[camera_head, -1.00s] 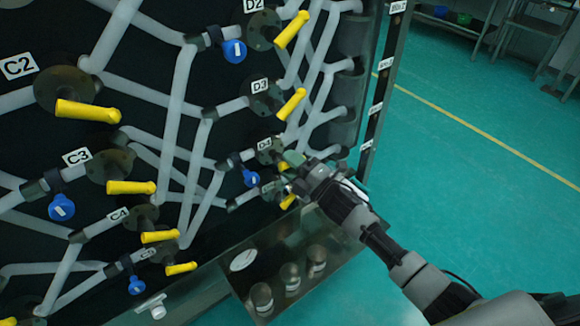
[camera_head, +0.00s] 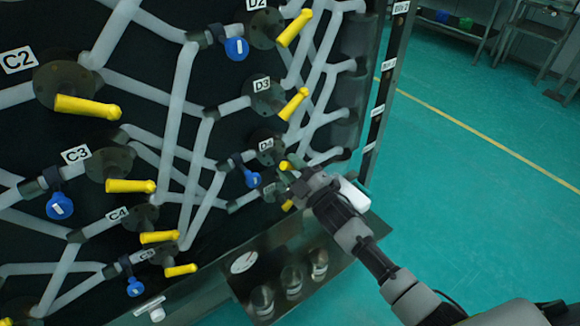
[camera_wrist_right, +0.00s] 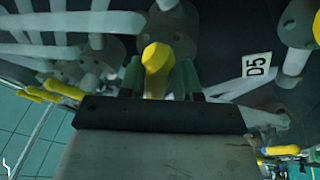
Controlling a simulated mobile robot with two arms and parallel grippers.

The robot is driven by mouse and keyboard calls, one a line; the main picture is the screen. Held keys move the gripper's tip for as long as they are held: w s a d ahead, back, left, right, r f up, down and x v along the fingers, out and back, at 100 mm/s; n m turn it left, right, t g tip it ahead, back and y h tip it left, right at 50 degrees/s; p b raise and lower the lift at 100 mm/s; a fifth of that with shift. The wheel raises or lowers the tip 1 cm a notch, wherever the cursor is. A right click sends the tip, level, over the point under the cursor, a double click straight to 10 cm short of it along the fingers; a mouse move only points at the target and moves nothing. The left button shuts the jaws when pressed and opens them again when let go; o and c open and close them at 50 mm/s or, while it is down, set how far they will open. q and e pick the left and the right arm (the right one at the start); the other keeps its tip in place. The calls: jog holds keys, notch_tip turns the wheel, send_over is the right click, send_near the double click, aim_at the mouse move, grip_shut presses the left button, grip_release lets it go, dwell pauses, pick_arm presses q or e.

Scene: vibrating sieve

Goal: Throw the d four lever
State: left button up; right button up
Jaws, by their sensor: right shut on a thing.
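The board carries valves with yellow levers and white labels. The D4 label (camera_head: 266,144) sits above a dark round valve in the head view. A yellow lever end (camera_head: 284,165) shows there, right at my right gripper (camera_head: 287,178). In the right wrist view a yellow lever (camera_wrist_right: 157,62) stands between the two dark green fingers of my right gripper (camera_wrist_right: 160,80), which is shut on it. Part of the lever and its valve are hidden by the gripper. A D5 label (camera_wrist_right: 257,66) shows to the right in the wrist view. My left gripper is not in view.
The D3 lever (camera_head: 293,104) is above the gripper. A yellow tip (camera_head: 288,205) is just below it. A blue tag (camera_head: 251,178) hangs to the left. A metal shelf (camera_head: 335,262) with several jars lies below. The green floor at right is open.

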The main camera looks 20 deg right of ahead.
jog(key=shift+w+d+r, duration=0.15)
jog(key=shift+r, duration=0.4)
jog(key=o, duration=0.7)
jog(key=shift+f, duration=0.15)
jog(key=shift+f, duration=0.15)
jog(key=b+v, duration=0.1)
jog(key=v, duration=0.9)
jog(key=shift+s+b, duration=0.4)
jog(key=shift+d+f, duration=0.1)
